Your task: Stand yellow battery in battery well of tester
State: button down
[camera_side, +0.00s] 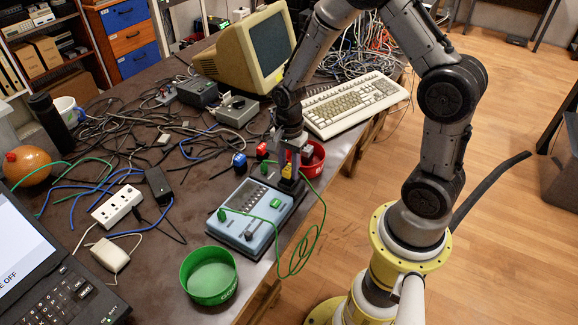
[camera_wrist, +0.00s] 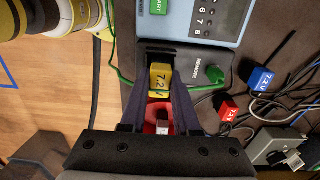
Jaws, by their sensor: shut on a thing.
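My gripper (camera_wrist: 160,96) is shut on the yellow battery (camera_wrist: 160,78), which is marked 7.2 V and sits between the fingertips. The tester (camera_side: 262,212) is a light blue box with a keypad; it also shows at the top of the wrist view (camera_wrist: 212,18). Its dark end block (camera_wrist: 193,63) is marked REMOTE. The battery is at this block, beside its dark recess. I cannot tell whether its lower end is inside the well. In the side view my gripper (camera_side: 289,182) is over the tester's far right end, and the fingers mostly hide the battery.
A red bowl (camera_side: 317,162) stands just behind the gripper. A blue battery (camera_side: 239,161) and a red battery (camera_side: 262,150) stand left of it. A green cable (camera_side: 322,215) loops from the tester over the table edge. A green bowl (camera_side: 210,298) stands in front.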

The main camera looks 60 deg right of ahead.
jog(key=shift+f, duration=0.25)
jog(key=c, duration=0.6)
grip_release()
jog(key=shift+o, duration=0.2)
notch_tip(320, 180, up, 14)
